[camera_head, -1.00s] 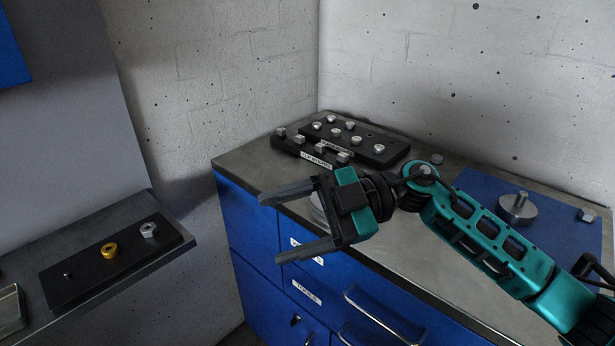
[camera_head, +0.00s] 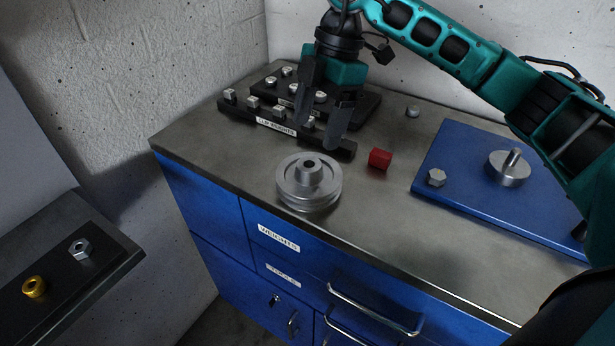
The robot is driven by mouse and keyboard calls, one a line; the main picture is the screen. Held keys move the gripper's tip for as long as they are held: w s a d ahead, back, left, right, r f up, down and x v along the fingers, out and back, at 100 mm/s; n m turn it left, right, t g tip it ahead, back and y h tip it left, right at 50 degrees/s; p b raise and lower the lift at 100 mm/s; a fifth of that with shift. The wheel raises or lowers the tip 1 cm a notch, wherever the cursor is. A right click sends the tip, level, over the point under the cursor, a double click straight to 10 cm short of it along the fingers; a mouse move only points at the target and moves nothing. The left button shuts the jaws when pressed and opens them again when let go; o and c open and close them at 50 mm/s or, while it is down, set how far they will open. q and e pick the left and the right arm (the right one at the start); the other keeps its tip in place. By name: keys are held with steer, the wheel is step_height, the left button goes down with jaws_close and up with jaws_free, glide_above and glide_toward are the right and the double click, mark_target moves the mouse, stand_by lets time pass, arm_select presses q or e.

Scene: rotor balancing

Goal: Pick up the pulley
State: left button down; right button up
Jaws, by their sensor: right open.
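The pulley (camera_head: 309,184) is a silver grooved disc with a raised hub and a dark bore. It lies flat on the grey worktop near the front edge. My right gripper (camera_head: 317,128) is open and points down. It hangs behind and above the pulley, in front of the weight racks, apart from the pulley and empty. My left gripper is not in view.
A black rack labelled clip weights (camera_head: 238,113) stands behind the pulley, with another rack behind it. A red block (camera_head: 380,158) lies right of the pulley.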

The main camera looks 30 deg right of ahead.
mark_target(311, 157)
steer(key=shift+s+x, duration=0.1)
steer(key=shift+x, duration=1.65)
steer(key=shift+s+x, duration=0.15)
steer(key=shift+x, duration=1.55)
steer(key=shift+d, duration=0.15)
jaws_close()
steer(key=shift+r, duration=0.1)
